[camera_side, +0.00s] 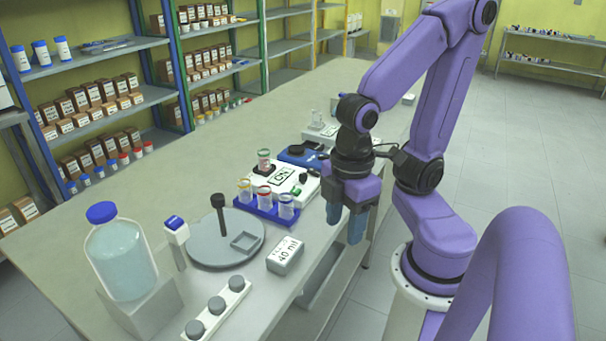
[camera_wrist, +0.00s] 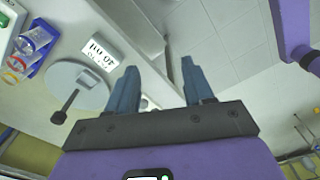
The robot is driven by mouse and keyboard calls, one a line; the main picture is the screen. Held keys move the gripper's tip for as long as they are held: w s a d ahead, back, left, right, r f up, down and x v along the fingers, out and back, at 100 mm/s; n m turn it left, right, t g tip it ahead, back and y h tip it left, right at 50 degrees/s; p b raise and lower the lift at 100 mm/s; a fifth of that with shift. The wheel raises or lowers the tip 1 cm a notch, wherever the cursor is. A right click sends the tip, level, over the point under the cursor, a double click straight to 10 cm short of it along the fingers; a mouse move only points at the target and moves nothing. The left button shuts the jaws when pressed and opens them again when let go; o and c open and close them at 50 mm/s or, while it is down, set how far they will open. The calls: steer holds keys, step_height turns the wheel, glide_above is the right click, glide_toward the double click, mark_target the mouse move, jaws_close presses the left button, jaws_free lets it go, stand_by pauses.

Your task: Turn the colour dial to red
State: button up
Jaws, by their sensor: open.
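I cannot clearly make out a marked colour dial in either view. A white device (camera_side: 276,181) with an "ON" display, a small black knob (camera_side: 303,178) and a green part stands mid-bench. A vial with a coloured band stands at its back left. My gripper (camera_side: 345,222) is open and empty, pointing down just off the bench's right edge, right of the device and apart from it. In the wrist view my gripper's two blue fingers (camera_wrist: 159,68) are spread with nothing between them.
A blue rack (camera_side: 267,210) holds vials with coloured rims. A grey round base (camera_side: 208,252) with a black post, a "40 ml" block (camera_side: 286,256), a large blue-capped bottle (camera_side: 121,262) and a strip with round grey knobs (camera_side: 217,311) stand nearer. The bench's left side is clear.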

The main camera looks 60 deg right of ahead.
steer(key=w+d+r+m, duration=0.2)
steer(key=w+m, duration=0.2)
steer(key=w, duration=0.7)
steer(key=m, duration=0.9)
glide_above(303, 174)
step_height(303, 174, down, 16)
steer(key=shift+f, duration=0.1)
jaws_close()
